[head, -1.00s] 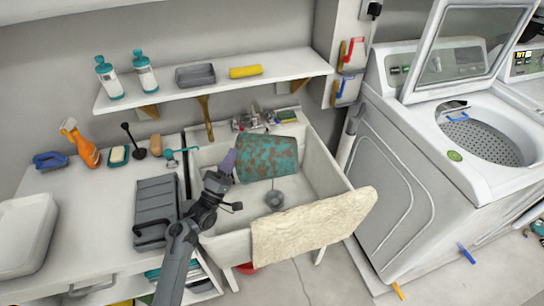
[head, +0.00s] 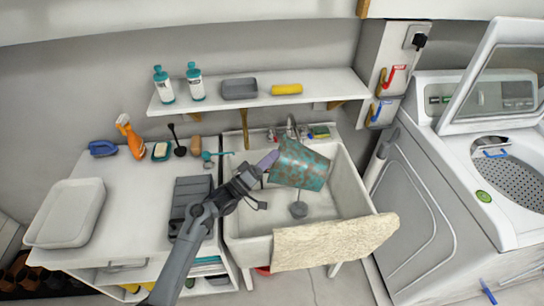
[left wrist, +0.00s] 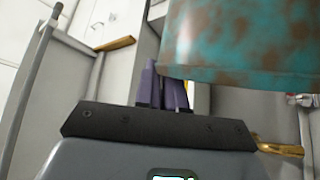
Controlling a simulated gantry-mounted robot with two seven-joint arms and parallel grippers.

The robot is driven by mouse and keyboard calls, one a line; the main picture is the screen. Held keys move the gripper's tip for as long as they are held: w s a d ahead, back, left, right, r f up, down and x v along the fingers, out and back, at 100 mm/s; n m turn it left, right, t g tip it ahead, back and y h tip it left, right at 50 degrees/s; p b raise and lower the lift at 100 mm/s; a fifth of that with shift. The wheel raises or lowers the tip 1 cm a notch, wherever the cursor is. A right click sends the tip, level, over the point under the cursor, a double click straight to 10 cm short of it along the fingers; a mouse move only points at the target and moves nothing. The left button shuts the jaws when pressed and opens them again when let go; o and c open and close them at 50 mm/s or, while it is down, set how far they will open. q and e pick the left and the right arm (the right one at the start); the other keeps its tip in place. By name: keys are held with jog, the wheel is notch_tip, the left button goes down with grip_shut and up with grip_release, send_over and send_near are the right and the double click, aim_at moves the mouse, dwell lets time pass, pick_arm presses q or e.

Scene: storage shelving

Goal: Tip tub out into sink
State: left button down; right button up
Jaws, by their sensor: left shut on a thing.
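The tub (head: 302,166) is teal with brown rust-like patches. It is held tilted over the sink (head: 346,185), a deep white basin, in the head view. My left gripper (head: 270,159) is shut on the tub at its left upper side. In the left wrist view the tub (left wrist: 240,45) fills the upper right, beside the purple fingers (left wrist: 160,88). The tub's opening and inside are hidden, so I cannot tell what is in it. A grey round thing (head: 298,209) shows on the sink floor below the tub. My right gripper is out of view.
A tap (head: 292,127) stands behind the tub. A beige cloth (head: 335,241) hangs over the sink's front edge. A shelf (head: 320,90) with bottles runs above. The counter at left holds a grey case (head: 190,198) and a white tray (head: 67,212).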

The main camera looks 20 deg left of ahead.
pick_arm(q)
jog(key=r+m+p, duration=0.1)
jog(key=d+r+m+g+p, duration=0.1)
jog(key=r+m+g+p, duration=0.1)
jog(key=shift+d+r, duration=0.25)
jog(key=shift+d, duration=0.05)
jog(key=d+r+m+g+p, duration=0.1)
jog(key=m+p, duration=0.1)
jog(key=r+m+g+p, duration=0.1)
jog(key=p, duration=0.1)
jog(key=shift+d+r+m+g, duration=0.3)
jog(key=shift+d+m, duration=0.05)
jog(key=shift+m, duration=0.05)
jog(key=shift+w+d+r+m+g+y+p, duration=0.1)
jog(key=shift+d+r+m+g+y+p, duration=0.65)
jog(key=shift+p, duration=0.9)
jog(key=shift+d+r+m+g+y+p, duration=0.1)
jog(key=shift+r+m+g+y+p, duration=0.3)
jog(key=shift+m+y+p, duration=0.95)
jog(key=shift+w+d+r+m+g+y+p, duration=0.1)
jog(key=shift+d+r+m+g+y+p, duration=0.5)
jog(key=shift+p, duration=1.3)
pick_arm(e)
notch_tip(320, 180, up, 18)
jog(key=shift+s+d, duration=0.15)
pick_arm(q)
jog(key=shift+a+f, duration=0.15)
